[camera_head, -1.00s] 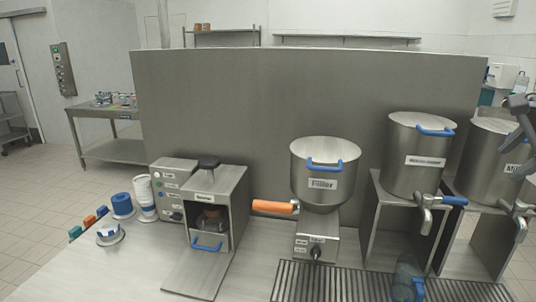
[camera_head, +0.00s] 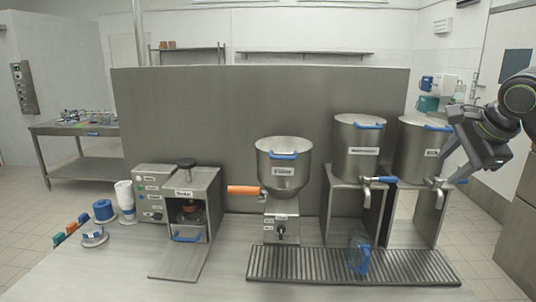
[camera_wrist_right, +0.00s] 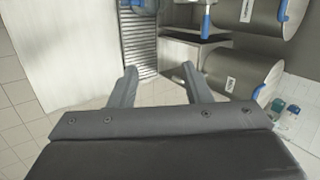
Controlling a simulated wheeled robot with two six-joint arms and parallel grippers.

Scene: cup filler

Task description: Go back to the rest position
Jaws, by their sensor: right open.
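My right gripper (camera_head: 446,172) is at the right of the head view, in front of the right steel pot. In the right wrist view its two fingers (camera_wrist_right: 158,88) stand apart with nothing between them. My left gripper is not in view.
The filler (camera_head: 283,172) with its orange handle stands mid-table. Two pots with taps, a middle one (camera_head: 359,140) and a right one (camera_head: 415,145), sit on steel stands. The front left table is clear.

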